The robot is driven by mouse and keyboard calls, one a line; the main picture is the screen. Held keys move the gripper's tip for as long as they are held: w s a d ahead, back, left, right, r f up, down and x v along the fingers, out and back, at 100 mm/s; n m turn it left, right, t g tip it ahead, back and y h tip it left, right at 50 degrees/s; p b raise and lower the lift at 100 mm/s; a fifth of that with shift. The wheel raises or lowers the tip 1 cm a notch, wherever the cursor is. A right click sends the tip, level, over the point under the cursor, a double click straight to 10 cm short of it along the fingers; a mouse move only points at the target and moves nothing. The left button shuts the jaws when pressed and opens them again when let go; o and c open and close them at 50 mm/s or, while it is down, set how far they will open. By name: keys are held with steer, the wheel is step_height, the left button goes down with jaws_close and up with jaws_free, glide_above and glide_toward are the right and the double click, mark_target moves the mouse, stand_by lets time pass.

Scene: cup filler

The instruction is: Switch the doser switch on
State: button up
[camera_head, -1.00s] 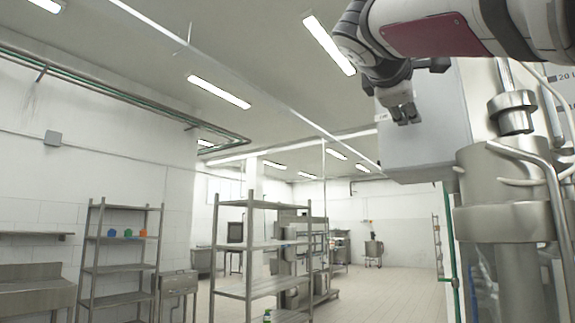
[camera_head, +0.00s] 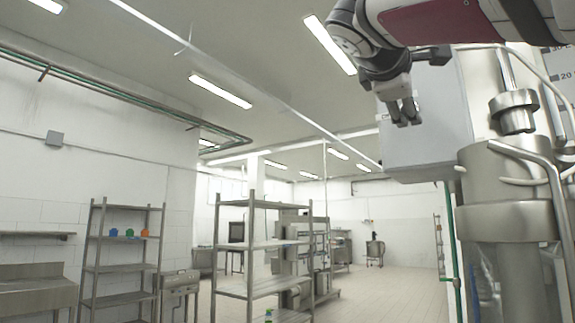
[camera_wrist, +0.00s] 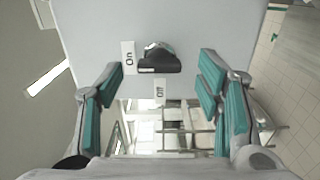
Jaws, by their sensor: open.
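The doser switch (camera_wrist: 158,60) is a dark rotary knob on a pale grey panel in the wrist view. An "On" label (camera_wrist: 129,57) is at its left and an "Off" label (camera_wrist: 160,91) is below it. My gripper (camera_wrist: 165,90) is open, with teal-padded fingers at the left and right of the switch, apart from it. In the head view my gripper (camera_head: 404,112) hangs in front of the grey doser box (camera_head: 430,125). The switch cannot be made out there.
Steel filler pipes and a cylinder (camera_head: 505,225) stand at the right, close to the box. A green pipe (camera_head: 452,250) runs down below the box. Metal shelves (camera_head: 265,255) stand farther off. The air left of my gripper is free.

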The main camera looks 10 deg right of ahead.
steer(key=v, duration=1)
